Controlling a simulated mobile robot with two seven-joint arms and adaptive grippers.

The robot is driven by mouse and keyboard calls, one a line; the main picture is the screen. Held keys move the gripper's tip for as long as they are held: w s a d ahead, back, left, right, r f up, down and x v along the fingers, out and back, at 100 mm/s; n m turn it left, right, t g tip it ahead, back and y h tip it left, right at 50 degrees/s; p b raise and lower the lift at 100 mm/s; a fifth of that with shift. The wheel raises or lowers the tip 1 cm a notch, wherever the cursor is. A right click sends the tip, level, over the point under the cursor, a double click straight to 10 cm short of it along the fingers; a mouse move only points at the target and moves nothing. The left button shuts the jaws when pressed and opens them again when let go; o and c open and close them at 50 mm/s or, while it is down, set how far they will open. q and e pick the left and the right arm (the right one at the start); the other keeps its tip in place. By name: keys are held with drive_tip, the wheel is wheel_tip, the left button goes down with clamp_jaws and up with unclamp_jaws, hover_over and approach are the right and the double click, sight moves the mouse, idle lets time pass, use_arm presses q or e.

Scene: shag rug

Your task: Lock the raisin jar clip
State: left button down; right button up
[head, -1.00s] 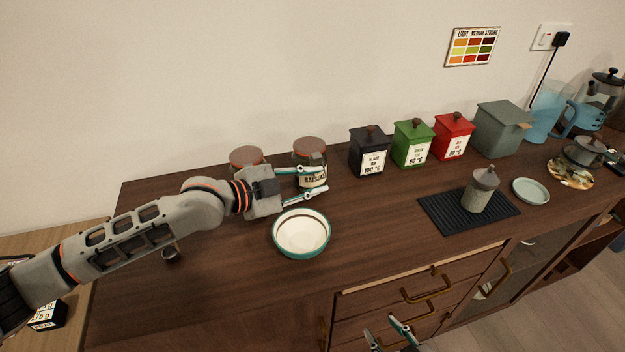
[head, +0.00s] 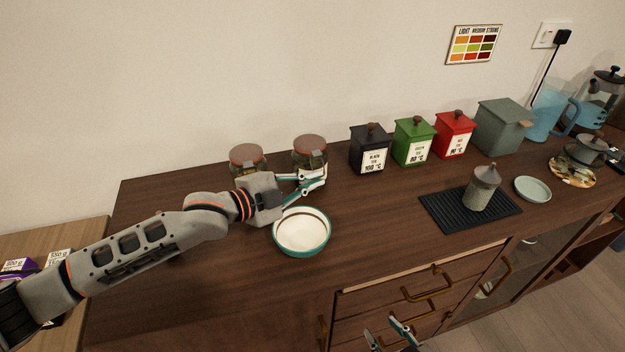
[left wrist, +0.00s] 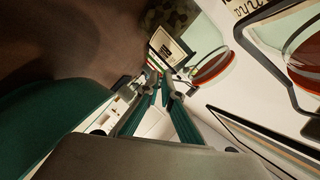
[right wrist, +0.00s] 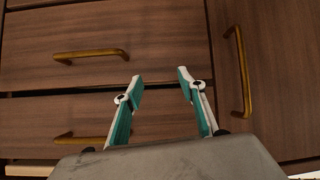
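The raisin jar (head: 309,147), glass with a reddish-brown lid, stands at the back of the counter, right of a similar jar (head: 246,157). In the left wrist view, the fingertips (left wrist: 163,80) are close together beside a jar with a red seal (left wrist: 212,68). The clip's position is too small to tell. My right gripper (right wrist: 158,85) is open and empty before the drawer fronts.
A teal-rimmed bowl (head: 302,239) sits just below my left gripper. Black (head: 370,150), green (head: 413,142) and red (head: 454,136) canisters stand to the right. A lidded grey jar (head: 482,190) stands on a black mat (head: 442,212). The counter's middle is clear.

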use_arm(q)
drive_tip(key=shift+w+f+m, duration=0.15)
drive_tip(key=shift+f+m, duration=0.05)
drive_tip(key=shift+m, duration=0.2)
drive_tip(key=c, duration=2.2)
unclamp_jaws()
drive_tip(key=shift+c, duration=0.2)
drive_tip(key=v, duration=1.2)
drive_tip(key=shift+f, duration=0.1)
